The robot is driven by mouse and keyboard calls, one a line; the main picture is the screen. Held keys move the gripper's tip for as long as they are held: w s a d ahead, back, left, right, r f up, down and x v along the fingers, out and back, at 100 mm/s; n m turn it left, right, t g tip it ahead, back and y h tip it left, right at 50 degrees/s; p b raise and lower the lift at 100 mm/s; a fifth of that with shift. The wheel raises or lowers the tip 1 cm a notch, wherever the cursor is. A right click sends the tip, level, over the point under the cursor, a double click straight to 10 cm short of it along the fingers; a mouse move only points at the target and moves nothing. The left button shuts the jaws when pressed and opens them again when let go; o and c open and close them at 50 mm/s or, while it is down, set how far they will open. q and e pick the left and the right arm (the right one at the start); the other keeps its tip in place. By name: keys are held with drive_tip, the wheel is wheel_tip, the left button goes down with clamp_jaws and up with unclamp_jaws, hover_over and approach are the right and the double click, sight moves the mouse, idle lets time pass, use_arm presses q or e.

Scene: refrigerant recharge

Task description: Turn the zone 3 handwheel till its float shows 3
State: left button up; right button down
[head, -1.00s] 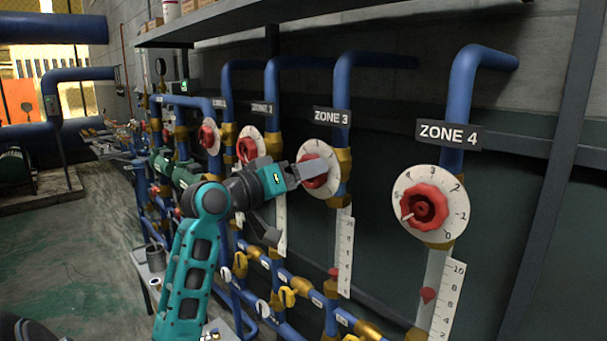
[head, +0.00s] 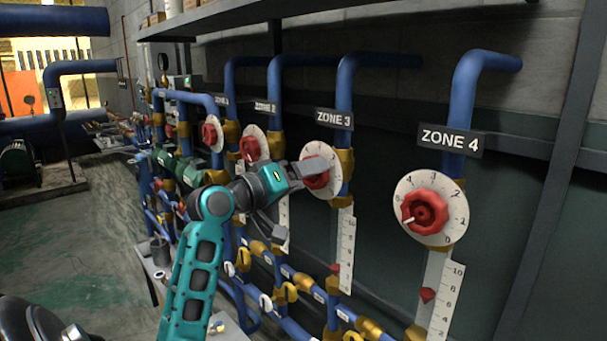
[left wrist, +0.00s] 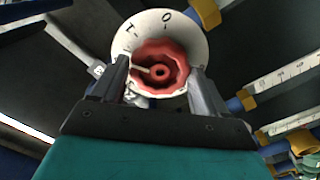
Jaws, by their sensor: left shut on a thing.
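The zone 3 handwheel (head: 322,182) is a red knob on a round white dial, under the ZONE 3 sign (head: 334,119). My left gripper (head: 312,172) is at this wheel, shut on it, and hides part of it and its dial. The left wrist view shows the red wheel (left wrist: 160,72) between the two fingers, with a white pointer on its left side. Numerals 0 and 1 show on the dial there. Below, the zone 3 float (head: 335,268) is a small red piece low beside a white scale (head: 347,250). Its exact reading is too small to tell. My right gripper is out of view.
The zone 4 wheel (head: 425,212) with its dial is at the right, with its own red float (head: 427,295) below. Other red wheels (head: 250,147) stand to the left. A shelf (head: 215,22) runs above.

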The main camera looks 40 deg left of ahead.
use_arm(q)
drive_tip(key=shift+n, duration=0.6)
drive_tip(key=shift+n, duration=0.9)
drive_tip(key=shift+n, duration=0.9)
drive_tip(key=o, duration=1)
drive_tip(key=shift+o, duration=0.2)
